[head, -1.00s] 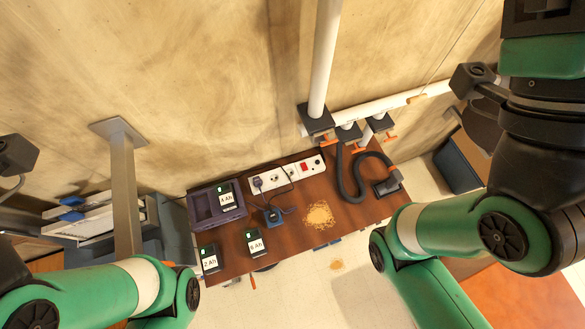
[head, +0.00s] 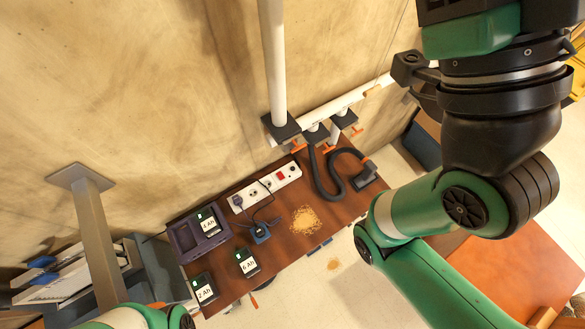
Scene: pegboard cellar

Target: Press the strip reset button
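A white power strip (head: 265,187) lies along the back of the brown workbench (head: 277,257), near the wall. A small red button or switch (head: 281,177) shows near its right end. A dark plug sits in its left end, with a cord running to a blue-and-black block (head: 260,233). Green and black arm links of mine show at the lower left and the right. Neither gripper's fingers can be seen, so nothing shows near the strip.
A purple-grey charger (head: 187,239) holds a battery marked 4 Ah (head: 208,222). Batteries marked 6 Ah (head: 247,264) and 2 Ah (head: 203,290) stand in front. Sawdust (head: 305,220) and a dark hose (head: 322,180) lie to the right. White pipes (head: 276,70) rise behind.

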